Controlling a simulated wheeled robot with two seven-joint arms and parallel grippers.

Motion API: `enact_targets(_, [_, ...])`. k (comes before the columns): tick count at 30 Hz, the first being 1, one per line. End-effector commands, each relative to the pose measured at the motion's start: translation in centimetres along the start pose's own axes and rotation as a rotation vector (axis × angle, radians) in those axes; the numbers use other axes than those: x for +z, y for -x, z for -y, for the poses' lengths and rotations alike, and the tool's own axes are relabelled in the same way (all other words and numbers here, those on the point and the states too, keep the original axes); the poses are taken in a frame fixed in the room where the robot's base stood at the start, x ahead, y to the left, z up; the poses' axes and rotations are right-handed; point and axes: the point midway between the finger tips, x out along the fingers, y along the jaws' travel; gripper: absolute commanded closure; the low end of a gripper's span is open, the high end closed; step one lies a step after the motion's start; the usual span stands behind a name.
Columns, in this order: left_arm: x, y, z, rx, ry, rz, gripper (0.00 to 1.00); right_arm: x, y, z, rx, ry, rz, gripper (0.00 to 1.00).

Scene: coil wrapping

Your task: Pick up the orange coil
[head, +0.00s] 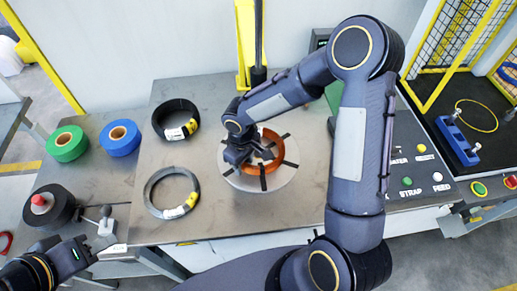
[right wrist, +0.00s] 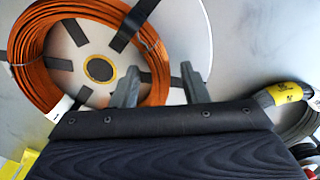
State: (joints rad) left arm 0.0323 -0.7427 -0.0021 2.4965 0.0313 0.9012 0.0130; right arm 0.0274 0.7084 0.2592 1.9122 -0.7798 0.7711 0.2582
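The orange coil (head: 269,137) lies flat on a round white turntable plate (head: 283,177) with dark radial bars, in the middle of the head view. It fills the upper left of the right wrist view (right wrist: 30,62). My right gripper (head: 258,155) is at the coil's left front side. In the right wrist view its two fingers (right wrist: 158,82) are apart, one over the inside of the ring and one outside, with the coil's band between them. A gap shows beside the outer finger. My left gripper (head: 82,262) is at the lower left, away from the coil; its fingers are unclear.
A black coil (head: 176,119) and a grey coil (head: 172,192) lie left of the turntable. Green (head: 66,143) and blue (head: 119,138) tape rolls sit further left. A yellow post (head: 246,40) stands behind. A button panel (head: 412,180) is at right.

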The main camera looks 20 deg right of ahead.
Motion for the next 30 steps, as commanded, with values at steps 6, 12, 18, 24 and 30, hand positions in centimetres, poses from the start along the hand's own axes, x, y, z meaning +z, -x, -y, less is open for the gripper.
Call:
enact_targets(6, [0.00, 0.00, 0.00, 0.000, 0.000, 0.000, 0.62, -0.01, 0.03, 0.01, 0.000, 0.000, 0.000, 0.89])
enact_targets(12, [0.00, 0.00, 0.00, 0.000, 0.000, 0.000, 0.62, -0.01, 0.05, 0.01, 0.000, 0.000, 0.000, 1.00])
enact_targets(18, [0.00, 0.01, 0.00, 0.000, 0.000, 0.000, 0.62, 0.00, 0.06, 0.00, 0.000, 0.000, 0.000, 1.00])
enact_targets(24, [-0.01, 0.01, 0.00, 0.000, 0.000, 0.000, 0.62, 0.01, 0.06, 0.00, 0.000, -0.001, 0.001, 1.00])
enact_targets(30, [-0.01, 0.01, 0.00, 0.000, 0.000, 0.000, 0.62, 0.01, 0.06, 0.00, 0.000, -0.001, 0.001, 1.00])
